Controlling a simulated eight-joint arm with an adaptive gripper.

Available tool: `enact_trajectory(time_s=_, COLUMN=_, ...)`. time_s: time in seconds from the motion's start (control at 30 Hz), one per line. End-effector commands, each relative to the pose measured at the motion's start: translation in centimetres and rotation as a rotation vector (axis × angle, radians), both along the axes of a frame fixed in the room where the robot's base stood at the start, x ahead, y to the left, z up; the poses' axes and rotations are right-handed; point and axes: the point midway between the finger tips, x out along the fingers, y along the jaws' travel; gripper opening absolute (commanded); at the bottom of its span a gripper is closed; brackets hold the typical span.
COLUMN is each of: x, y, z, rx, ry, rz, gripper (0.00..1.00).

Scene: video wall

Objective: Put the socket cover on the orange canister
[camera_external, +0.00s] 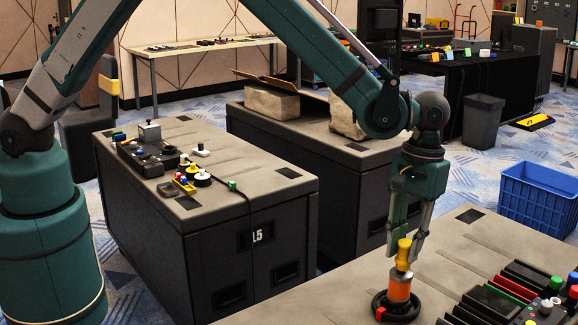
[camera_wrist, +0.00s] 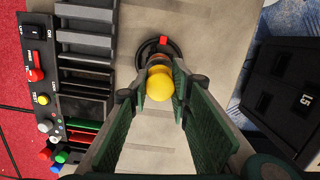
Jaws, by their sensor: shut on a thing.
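My gripper (camera_external: 405,248) points straight down and is shut on a yellow piece (camera_external: 403,257), which I take to be the socket cover. In the wrist view my gripper (camera_wrist: 161,92) has its pads on both sides of the yellow rounded top (camera_wrist: 160,85). Directly below the yellow piece is the orange canister (camera_external: 400,288), upright, with a pale band at its top. I cannot tell whether the two touch. The canister stands at a black ring (camera_external: 382,309) with a red block on it.
Black slotted modules and a control panel with coloured knobs (camera_external: 545,308) stand right of the ring. The grey case top (camera_external: 310,300) is clear to its left. Another case (camera_external: 250,178) with small parts stands behind. A blue crate (camera_external: 540,195) is on the floor at right.

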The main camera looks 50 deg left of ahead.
Motion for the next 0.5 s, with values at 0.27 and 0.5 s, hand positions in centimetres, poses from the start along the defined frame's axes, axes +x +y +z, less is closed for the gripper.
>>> enact_trajectory(time_s=0.27, x=0.00, y=0.00, z=-0.37, rx=0.000, ry=0.000, rz=0.000, gripper=0.14)
enact_trajectory(time_s=0.5, x=0.00, y=0.00, z=-0.76, rx=0.000, ry=0.000, rz=0.000, gripper=0.14)
